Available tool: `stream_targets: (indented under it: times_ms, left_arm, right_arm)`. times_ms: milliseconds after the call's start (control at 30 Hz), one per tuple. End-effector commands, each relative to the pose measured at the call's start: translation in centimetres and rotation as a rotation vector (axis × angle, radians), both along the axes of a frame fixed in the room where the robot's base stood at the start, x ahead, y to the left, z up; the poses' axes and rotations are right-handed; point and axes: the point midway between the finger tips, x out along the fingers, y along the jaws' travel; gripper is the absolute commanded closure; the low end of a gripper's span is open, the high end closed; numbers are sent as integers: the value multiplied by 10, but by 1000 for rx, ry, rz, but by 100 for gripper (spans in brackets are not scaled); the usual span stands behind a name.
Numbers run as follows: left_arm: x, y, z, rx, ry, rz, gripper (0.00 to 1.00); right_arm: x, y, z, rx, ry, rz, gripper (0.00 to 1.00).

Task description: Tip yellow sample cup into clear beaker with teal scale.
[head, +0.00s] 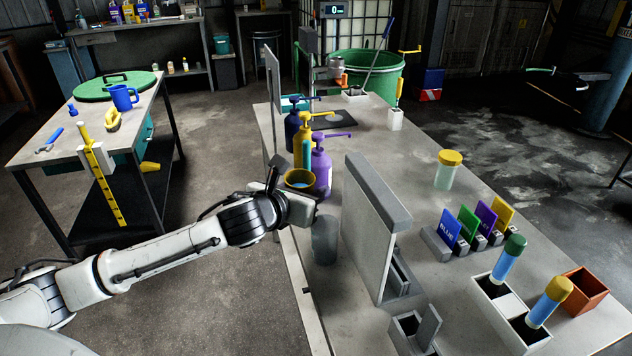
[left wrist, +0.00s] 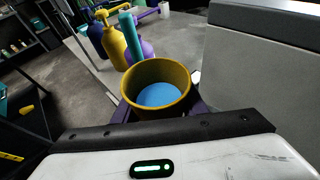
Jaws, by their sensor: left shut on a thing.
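The yellow sample cup (head: 299,179) is held by my left gripper (head: 300,192), above the front left part of the bench. In the left wrist view the yellow cup (left wrist: 157,88) looks upright and has blue liquid in it. A clear beaker (head: 324,240) stands on the bench below and slightly right of the cup, partly behind my gripper in the head view. I cannot make out its teal scale. My right gripper is not in view.
Pump bottles in navy, yellow and purple (head: 321,170) stand just behind the cup. A grey upright panel (head: 369,228) stands right of the beaker. A jar with a yellow lid (head: 448,170), colour cards (head: 451,229) and capped tubes (head: 508,259) are further right.

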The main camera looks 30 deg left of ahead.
Motion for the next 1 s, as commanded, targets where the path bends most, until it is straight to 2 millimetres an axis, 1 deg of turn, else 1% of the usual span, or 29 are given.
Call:
stream_targets:
  times_ms: [33, 100, 367, 733, 1000]
  left_arm:
    - [0, -1, 0, 31, 1, -1, 86]
    - [0, -1, -2, 94, 5, -1, 86]
    - [0, 1, -10, 382, 30, -2, 86]
    - [0, 6, 2, 730, 57, -2, 86]
    - [0, 7, 10, 869, 69, -2, 86]
  right_arm:
    - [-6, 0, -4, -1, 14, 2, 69]
    - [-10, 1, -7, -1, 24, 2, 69]
    - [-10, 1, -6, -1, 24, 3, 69]
    - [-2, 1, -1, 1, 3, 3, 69]
    - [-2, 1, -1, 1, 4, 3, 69]
